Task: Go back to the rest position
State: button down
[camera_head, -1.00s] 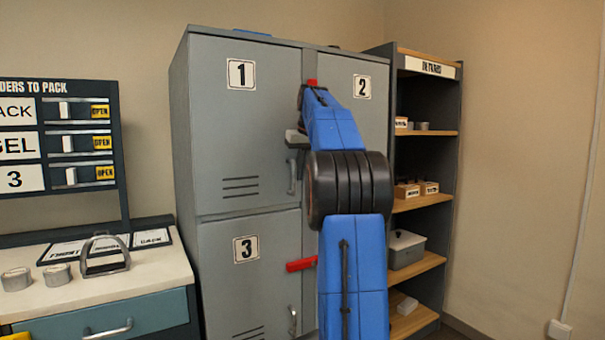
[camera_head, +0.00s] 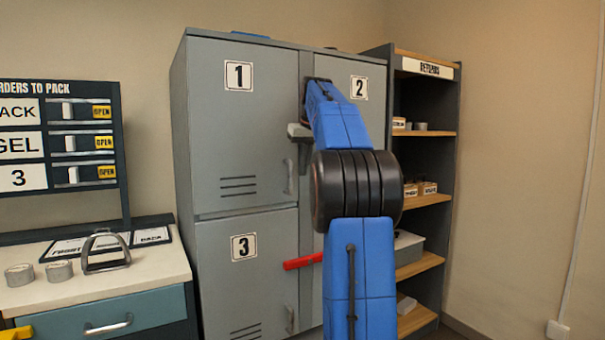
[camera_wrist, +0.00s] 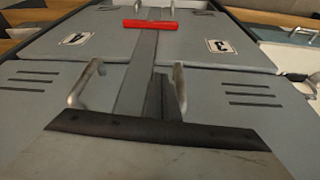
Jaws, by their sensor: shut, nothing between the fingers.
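My blue arm reaches up in front of the grey lockers (camera_head: 218,150), and its end is by the seam between doors 1 and 2. My gripper (camera_wrist: 164,98) shows in the wrist view as dark fingers close together with nothing between them, in front of the locker seam. In the head view it is small and partly hidden by the arm. A red bar (camera_head: 303,262) crosses the seam beside door 3; it also shows in the wrist view (camera_wrist: 150,24) between doors 4 and 3. Door 4 is hidden behind my arm in the head view.
The returns shelf (camera_head: 430,67) stands right of the lockers, with small boxes and a grey bin (camera_head: 406,246). At left, a workbench (camera_head: 150,262) holds a stirrup (camera_head: 104,252) and two round tins under an orders board (camera_head: 62,140). Bare wall is at far right.

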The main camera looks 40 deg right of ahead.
jog(key=d+v, duration=0.1)
jog(key=v, duration=0.6)
jog(key=shift+s+a+r, duration=0.35)
jog(key=s+a+f+n, duration=0.1)
jog(key=s+a+f, duration=0.3)
jog(key=a, duration=0.5)
jog(key=s+a+f, duration=0.2)
jog(key=a+f, duration=0.3)
jog(key=a, duration=0.3)
jog(key=s+a+f+n, duration=0.1)
jog(key=s+a+f, duration=0.3)
jog(key=a, duration=0.5)
jog(key=s+a+f, duration=0.4)
jog(key=s+f, duration=0.2)
jog(key=f, duration=0.4)
jog(key=s+a+f+n+y, duration=0.1)
jog(key=s+a+f, duration=0.4)
jog(key=f, duration=0.5)
jog(key=s+a+f, duration=0.5)
jog(key=s+f, duration=0.3)
jog(key=f, duration=0.2)
jog(key=shift+s+n+t, duration=0.4)
